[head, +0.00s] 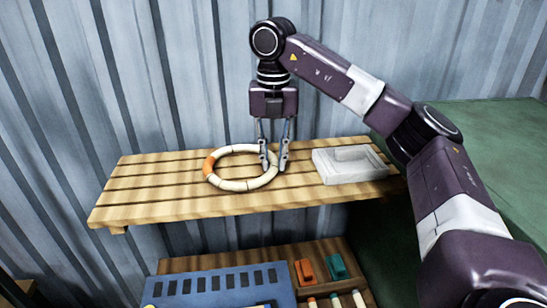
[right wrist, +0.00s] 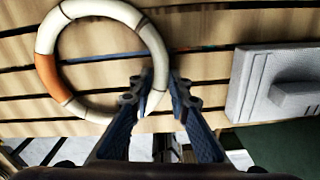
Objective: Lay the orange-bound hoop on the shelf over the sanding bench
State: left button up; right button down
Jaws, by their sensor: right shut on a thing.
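The orange-bound hoop (head: 243,184) is a cream ring with an orange band on its left side. It lies on, or just at, the slatted wooden shelf (head: 135,192) in the head view; a small gap under it cannot be ruled out. My right gripper (head: 274,165) points down and is shut on the hoop's right side. In the right wrist view the hoop (right wrist: 46,45) extends up and left from the fingertips (right wrist: 160,88), with the orange band at its left. My left gripper is not in view.
A pale grey block with a raised handle (head: 350,163) sits on the shelf right of the hoop. The shelf's left end is bare. Below are a blue slotted panel (head: 222,285), an orange tool (head: 305,271) and a green tool (head: 338,267). A corrugated wall stands behind.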

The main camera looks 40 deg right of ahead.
jog(key=c, duration=1.9)
grip_release()
jog(key=shift+c, duration=0.2)
pick_arm(q)
jog(key=shift+s+f, duration=0.1)
jog(key=shift+s, duration=0.05)
pick_arm(e)
jog(key=shift+o, duration=0.6)
jog(key=shift+f, duration=0.1)
pick_arm(q)
jog(key=shift+s, duration=0.1)
pick_arm(e)
jog(key=shift+r, duration=0.2)
notch_tip(320, 180, up, 12)
pick_arm(q)
jog(key=shift+a, duration=0.1)
pick_arm(e)
jog(key=shift+a+f, duration=0.1)
jog(key=shift+f, duration=0.05)
